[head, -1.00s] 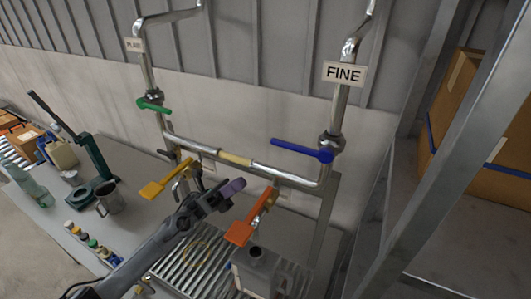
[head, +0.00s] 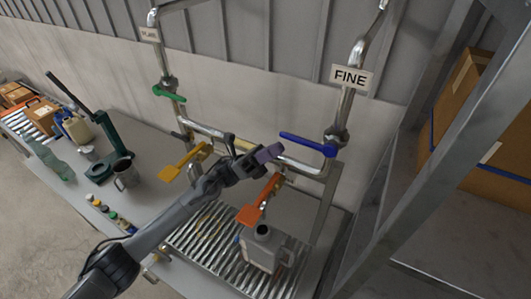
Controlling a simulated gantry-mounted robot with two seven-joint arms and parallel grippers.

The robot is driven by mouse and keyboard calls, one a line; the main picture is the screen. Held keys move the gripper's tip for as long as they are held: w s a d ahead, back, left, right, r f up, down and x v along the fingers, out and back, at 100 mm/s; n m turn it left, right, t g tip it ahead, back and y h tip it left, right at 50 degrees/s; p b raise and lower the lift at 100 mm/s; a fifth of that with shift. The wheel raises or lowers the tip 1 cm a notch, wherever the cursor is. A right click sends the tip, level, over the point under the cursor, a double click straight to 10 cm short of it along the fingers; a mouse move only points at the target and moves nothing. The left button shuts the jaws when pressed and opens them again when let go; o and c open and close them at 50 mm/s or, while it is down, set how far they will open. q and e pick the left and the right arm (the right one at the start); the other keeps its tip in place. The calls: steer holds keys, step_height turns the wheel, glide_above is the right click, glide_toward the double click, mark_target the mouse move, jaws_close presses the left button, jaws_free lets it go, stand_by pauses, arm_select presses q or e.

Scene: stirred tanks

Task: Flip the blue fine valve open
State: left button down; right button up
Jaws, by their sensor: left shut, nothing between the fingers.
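The blue fine valve handle (head: 308,145) sits on the right pipe below the FINE sign (head: 351,78). The handle points left from the pipe, across it and nearly level. My left gripper (head: 268,154) is shut and empty. Its purple-grey fingertips show just left of and slightly below the free end of the blue handle. I cannot tell whether they touch it. The gripper hides part of the cross pipe. My right gripper is not in view.
An orange handle (head: 259,199) hangs just below my left gripper, above a grey jug (head: 262,248) on a ribbed grate. A yellow handle (head: 185,162) and a green handle (head: 169,94) are to the left. A metal post (head: 450,150) stands at right.

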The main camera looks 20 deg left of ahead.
arm_select(q)
steer(key=shift+w+r+p, duration=0.2)
steer(key=shift+r+p, duration=0.15)
steer(key=shift+r, duration=0.5)
